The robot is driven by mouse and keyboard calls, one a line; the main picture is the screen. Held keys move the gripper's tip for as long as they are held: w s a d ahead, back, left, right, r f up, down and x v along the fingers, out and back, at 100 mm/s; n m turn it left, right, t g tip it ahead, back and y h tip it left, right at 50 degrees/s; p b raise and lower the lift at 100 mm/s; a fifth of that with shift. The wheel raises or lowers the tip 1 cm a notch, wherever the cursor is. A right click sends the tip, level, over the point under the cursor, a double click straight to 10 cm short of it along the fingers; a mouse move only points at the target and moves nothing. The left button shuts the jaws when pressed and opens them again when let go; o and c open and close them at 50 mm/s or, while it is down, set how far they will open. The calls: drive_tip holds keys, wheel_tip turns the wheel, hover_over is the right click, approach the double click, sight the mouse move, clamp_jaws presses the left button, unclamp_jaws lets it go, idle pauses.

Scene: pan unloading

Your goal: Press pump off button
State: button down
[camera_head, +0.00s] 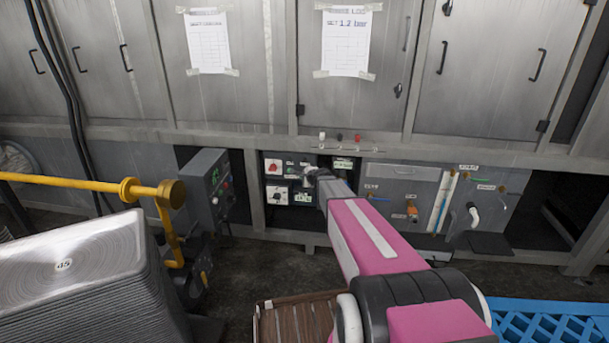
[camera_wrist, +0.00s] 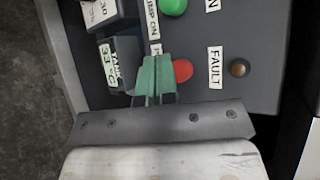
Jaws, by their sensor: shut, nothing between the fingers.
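In the wrist view, a red button (camera_wrist: 183,71) sits on the dark panel (camera_wrist: 205,40), right beside my gripper's green fingertips (camera_wrist: 156,64). My gripper is shut and empty, its fingers together. The fingers partly cover the button's left side and most of a white label; I cannot tell whether they touch the button. A green button (camera_wrist: 173,6) is above, with a "PUMP ON" label at its left. In the head view, my pink arm reaches to the control panel (camera_head: 274,181) under the cabinets; the red button cannot be made out there.
An amber lamp (camera_wrist: 239,68) labelled "FAULT" is right of the red button. A tank display (camera_wrist: 118,62) juts out at left. In the head view, a grey control box (camera_head: 209,190) and yellow pipe (camera_head: 90,183) stand left of my arm, and a valve panel (camera_head: 410,200) at right.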

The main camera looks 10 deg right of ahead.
drive_tip(key=shift+s+a, duration=0.1)
drive_tip(key=shift+s, duration=0.15)
drive_tip(key=shift+s+a, duration=0.25)
drive_tip(key=shift+s, duration=0.55)
drive_tip(key=shift+s+a, duration=0.25)
drive_tip(key=shift+s, duration=0.5)
drive_tip(key=shift+s+a, duration=0.25)
drive_tip(key=shift+s, duration=0.55)
drive_tip(key=s+a+n+g, duration=0.25)
drive_tip(key=s+n, duration=0.25)
drive_tip(key=s, duration=0.4)
drive_tip(key=s+a+n+g, duration=0.2)
drive_tip(key=s+n+g, duration=0.25)
drive_tip(key=s, duration=0.45)
drive_tip(key=s+d+n+g+h, duration=0.2)
drive_tip(key=s+n, duration=0.2)
drive_tip(key=s, duration=0.4)
drive_tip(key=s+d+n+g+h, duration=0.2)
drive_tip(key=s+d+n+g, duration=0.1)
drive_tip(key=s, duration=0.6)
drive_tip(key=shift+d+n+h, duration=0.15)
drive_tip(key=shift+n+h, duration=0.25)
drive_tip(key=shift+n, duration=0.05)
drive_tip(key=shift+s+r, duration=0.1)
